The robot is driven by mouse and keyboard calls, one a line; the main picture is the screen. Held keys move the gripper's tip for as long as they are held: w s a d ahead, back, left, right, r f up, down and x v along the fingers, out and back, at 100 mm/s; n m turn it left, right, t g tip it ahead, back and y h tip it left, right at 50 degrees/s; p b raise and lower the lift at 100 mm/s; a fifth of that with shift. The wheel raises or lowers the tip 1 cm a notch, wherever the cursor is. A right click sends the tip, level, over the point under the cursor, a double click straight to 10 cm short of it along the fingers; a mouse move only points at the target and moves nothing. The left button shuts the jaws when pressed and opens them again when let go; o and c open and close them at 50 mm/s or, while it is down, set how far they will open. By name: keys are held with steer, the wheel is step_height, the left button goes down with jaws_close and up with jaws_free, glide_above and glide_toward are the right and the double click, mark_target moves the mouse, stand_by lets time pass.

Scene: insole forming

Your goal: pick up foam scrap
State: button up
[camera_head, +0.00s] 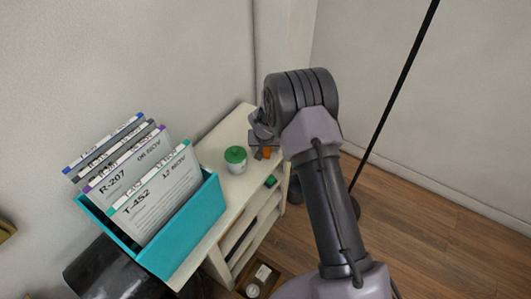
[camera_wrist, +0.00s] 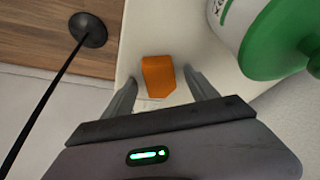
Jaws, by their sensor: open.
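The foam scrap is an orange block (camera_wrist: 159,76) on the white shelf top, between and just beyond my fingertips in the wrist view. It also shows as a small orange patch (camera_head: 266,153) in the head view, partly hidden by my arm. My gripper (camera_wrist: 155,82) is open and empty, one finger on each side of the scrap's near end. In the head view the gripper (camera_head: 262,148) is mostly hidden behind my wrist, over the far end of the shelf.
A white jar with a green lid (camera_head: 236,158) stands close to the scrap; it fills the upper right of the wrist view (camera_wrist: 270,40). A teal box (camera_head: 197,222) of file cards occupies the shelf's near end. A small green item (camera_head: 270,181) lies near the shelf edge. A wall backs the shelf.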

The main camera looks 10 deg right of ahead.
steer(key=shift+r, duration=0.1)
steer(key=c, duration=1.4)
steer(key=shift+r, duration=0.1)
